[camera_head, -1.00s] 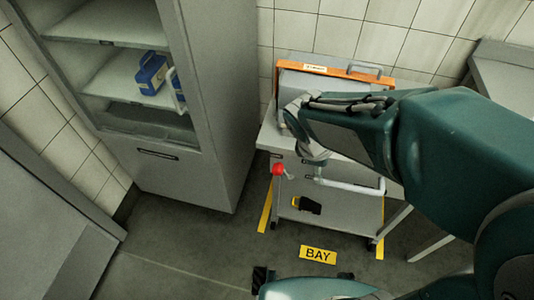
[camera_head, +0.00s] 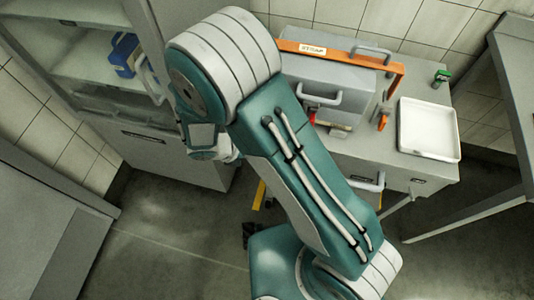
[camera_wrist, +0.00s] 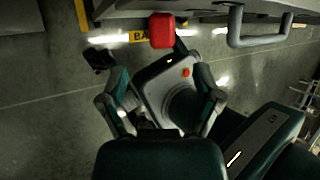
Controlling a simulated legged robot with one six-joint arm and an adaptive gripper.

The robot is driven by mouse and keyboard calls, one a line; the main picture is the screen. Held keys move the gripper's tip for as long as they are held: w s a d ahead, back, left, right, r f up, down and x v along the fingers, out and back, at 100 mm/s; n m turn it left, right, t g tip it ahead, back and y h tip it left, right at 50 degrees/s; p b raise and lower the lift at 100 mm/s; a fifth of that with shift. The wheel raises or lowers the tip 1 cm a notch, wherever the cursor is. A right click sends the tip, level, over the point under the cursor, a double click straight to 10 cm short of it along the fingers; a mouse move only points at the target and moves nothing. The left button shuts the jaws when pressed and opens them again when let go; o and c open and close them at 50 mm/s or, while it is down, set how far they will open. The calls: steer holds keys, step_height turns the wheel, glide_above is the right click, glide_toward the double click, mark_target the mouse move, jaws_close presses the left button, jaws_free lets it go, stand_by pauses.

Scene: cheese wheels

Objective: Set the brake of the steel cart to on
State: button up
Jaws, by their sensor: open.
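The brake lever's red knob (camera_wrist: 162,30) shows in the wrist view at the front edge of the steel cart (camera_wrist: 200,8). The cart's grey handle (camera_wrist: 236,28) is to the right of it. My gripper (camera_wrist: 160,76) is open and empty, its two fingers spread apart. The knob appears beyond the fingertips, roughly between them in the picture, and no contact is visible. The lever's setting cannot be read.
A worktop holds a steel machine (camera_head: 325,77) with an orange frame (camera_head: 340,54), a white tray (camera_head: 430,128) and a small green item (camera_head: 441,78). A cabinet at left holds a blue container (camera_head: 123,53). A grey table (camera_head: 515,90) stands at right.

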steer(key=x, duration=0.9)
steer(key=shift+d+f, duration=0.15)
jaws_close()
